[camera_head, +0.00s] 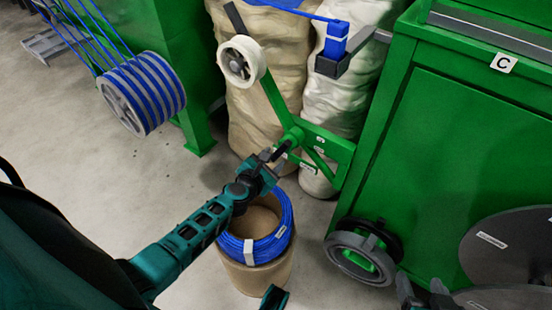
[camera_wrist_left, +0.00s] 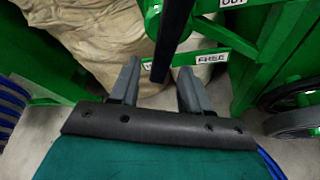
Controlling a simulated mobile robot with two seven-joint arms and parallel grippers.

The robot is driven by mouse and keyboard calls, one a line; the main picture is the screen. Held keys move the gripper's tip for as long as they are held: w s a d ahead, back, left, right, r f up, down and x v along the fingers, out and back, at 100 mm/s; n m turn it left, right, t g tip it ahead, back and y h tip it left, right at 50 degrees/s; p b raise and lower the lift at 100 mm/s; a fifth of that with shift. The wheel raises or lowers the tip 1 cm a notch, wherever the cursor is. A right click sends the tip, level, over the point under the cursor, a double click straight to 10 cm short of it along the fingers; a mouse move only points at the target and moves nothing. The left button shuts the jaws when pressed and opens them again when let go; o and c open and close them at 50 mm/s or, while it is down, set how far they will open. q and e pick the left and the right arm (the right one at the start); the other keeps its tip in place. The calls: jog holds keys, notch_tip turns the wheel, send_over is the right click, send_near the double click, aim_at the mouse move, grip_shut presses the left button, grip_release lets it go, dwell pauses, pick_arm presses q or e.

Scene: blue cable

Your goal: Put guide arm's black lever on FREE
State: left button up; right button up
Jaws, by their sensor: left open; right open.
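The green guide arm (camera_head: 277,100) carries a white roller (camera_head: 240,62) at its upper end and meets a green bracket (camera_head: 325,145) at its lower end. The black lever (camera_wrist_left: 174,32) shows in the left wrist view, its lower end between the fingers of my left gripper (camera_wrist_left: 160,88). A FREE label (camera_wrist_left: 212,59) is just right of it, and an OUT label (camera_wrist_left: 233,3) is higher up. In the head view my left gripper (camera_head: 275,155) is at the guide arm's pivot and hides much of the lever. It is open; contact with the lever cannot be told. My right gripper (camera_head: 424,294) is open at the lower right.
A drum with a blue cable coil (camera_head: 262,247) stands below my left gripper. A large green machine (camera_head: 450,150) marked C fills the right, with dark discs (camera_head: 515,245) before it. Wrapped sacks (camera_head: 262,85) stand behind. A blue cable spool (camera_head: 142,95) is at the left.

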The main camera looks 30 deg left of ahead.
aim_at(274, 157)
pick_arm(q)
jog(key=shift+b+x, duration=0.55)
jog(key=shift+x, duration=1.15)
grip_shut()
